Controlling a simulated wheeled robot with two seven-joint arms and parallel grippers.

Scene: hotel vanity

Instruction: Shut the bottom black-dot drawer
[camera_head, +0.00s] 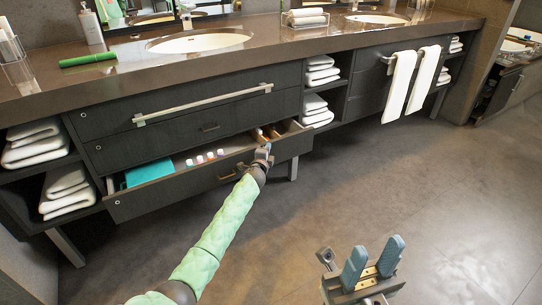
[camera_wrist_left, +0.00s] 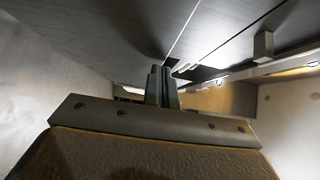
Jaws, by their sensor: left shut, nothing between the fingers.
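The bottom drawer (camera_head: 210,184) of the left dark vanity unit stands pulled out. It has a small handle at the middle of its front and a small round mark near its left end, whose colour is too small to tell. My left gripper (camera_head: 264,150) is at the right part of the drawer's front top edge; whether it touches is hard to tell. In the left wrist view its fingers (camera_wrist_left: 162,86) are together, with nothing between them. My right gripper (camera_head: 372,262) is open and empty above the floor at the lower right, away from the drawer.
Inside the drawer are a teal box (camera_head: 149,172), several small bottles (camera_head: 209,157) and wooden compartments at right. The drawer (camera_head: 196,132) above is shut. Shelves with folded white towels (camera_head: 66,188) flank the unit. The floor (camera_head: 420,190) at right is clear.

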